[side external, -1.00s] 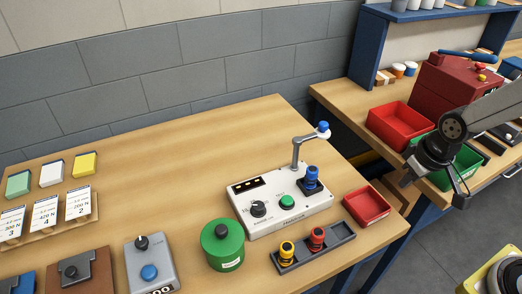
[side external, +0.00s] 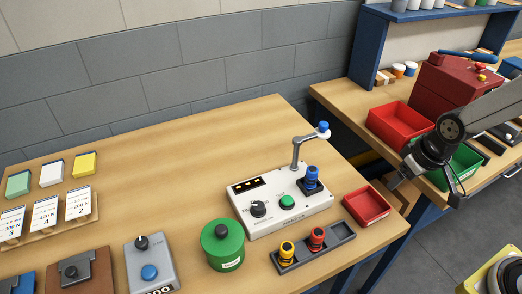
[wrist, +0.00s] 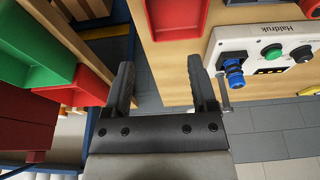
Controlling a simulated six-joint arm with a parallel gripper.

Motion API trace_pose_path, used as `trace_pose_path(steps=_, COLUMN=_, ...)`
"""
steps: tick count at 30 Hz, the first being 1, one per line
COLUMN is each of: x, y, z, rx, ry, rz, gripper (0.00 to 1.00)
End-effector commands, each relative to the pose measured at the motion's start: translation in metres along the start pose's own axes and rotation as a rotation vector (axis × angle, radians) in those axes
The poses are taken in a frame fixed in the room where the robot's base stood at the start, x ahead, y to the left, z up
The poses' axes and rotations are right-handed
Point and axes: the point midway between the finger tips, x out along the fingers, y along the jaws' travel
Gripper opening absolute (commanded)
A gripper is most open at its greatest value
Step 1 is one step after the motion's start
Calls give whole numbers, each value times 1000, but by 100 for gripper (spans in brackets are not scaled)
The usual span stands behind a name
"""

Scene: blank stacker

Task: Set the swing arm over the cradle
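The swing arm (side external: 297,153) is a grey post with a bent arm ending in a blue knob (side external: 322,127). It stands at the back of the white control box (side external: 270,218), its knob end pointing right, off to the back right of the cradle. A blue cylinder (side external: 312,174) stands upright in the dark, square cradle (side external: 305,186) and hides most of it. The cylinder also shows in the wrist view (wrist: 233,73); a grey part of the swing arm (wrist: 225,97) shows beside my right finger. My gripper (side external: 427,188) is open and empty, right of the table; its fingers (wrist: 161,75) are apart.
A red tray (side external: 367,206) sits right of the box. A dark rack (side external: 345,231) with yellow and red cylinders lies in front. A green canister (side external: 223,245) stands left. Red and green bins (side external: 398,124) are on the other bench. The table behind the box is clear.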

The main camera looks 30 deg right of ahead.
Motion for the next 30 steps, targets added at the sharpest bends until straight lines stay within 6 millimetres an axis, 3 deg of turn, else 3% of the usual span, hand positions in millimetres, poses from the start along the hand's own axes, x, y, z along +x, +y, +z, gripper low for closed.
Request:
trace_pose_path(steps=15, x=34, y=-10, z=-74, rx=-43, ry=382, rz=-13, gripper=73)
trace_pose_path(steps=30, x=45, y=-29, z=-136, rx=-83, ry=831, rz=-57, gripper=73)
